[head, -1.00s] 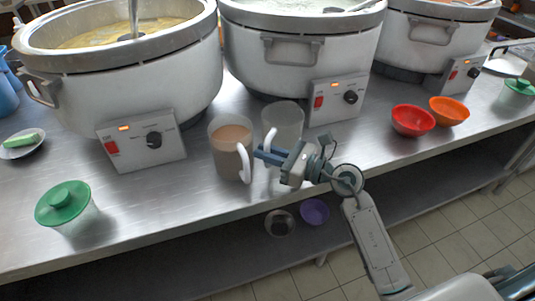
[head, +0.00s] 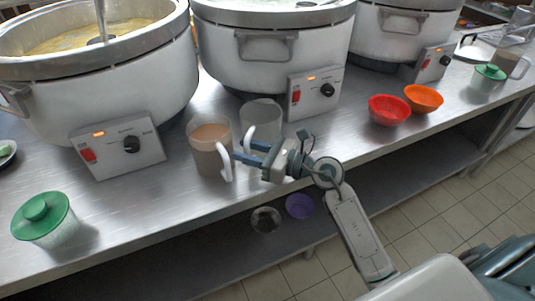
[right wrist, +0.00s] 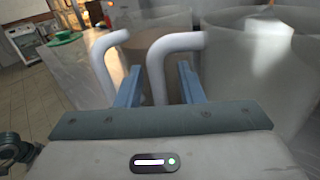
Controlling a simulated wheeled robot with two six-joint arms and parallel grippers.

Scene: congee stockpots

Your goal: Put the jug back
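A clear, empty-looking jug (head: 262,115) stands upright on the steel counter in front of the middle pot. A jug of brown liquid (head: 206,160) stands just left of it, its white handle toward the front. My right gripper (head: 243,153) is at the clear jug's front, fingers apart. In the right wrist view, my right gripper (right wrist: 159,85) has the clear jug's white handle (right wrist: 157,70) between its open fingers, with gaps visible. The brown jug's handle (right wrist: 103,62) is outside the left finger. My left gripper is not in view.
Three large pots line the back, including the middle pot (head: 270,45). A green-lidded tub (head: 43,220) is at front left. A red bowl (head: 388,110) and an orange bowl (head: 423,98) are right.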

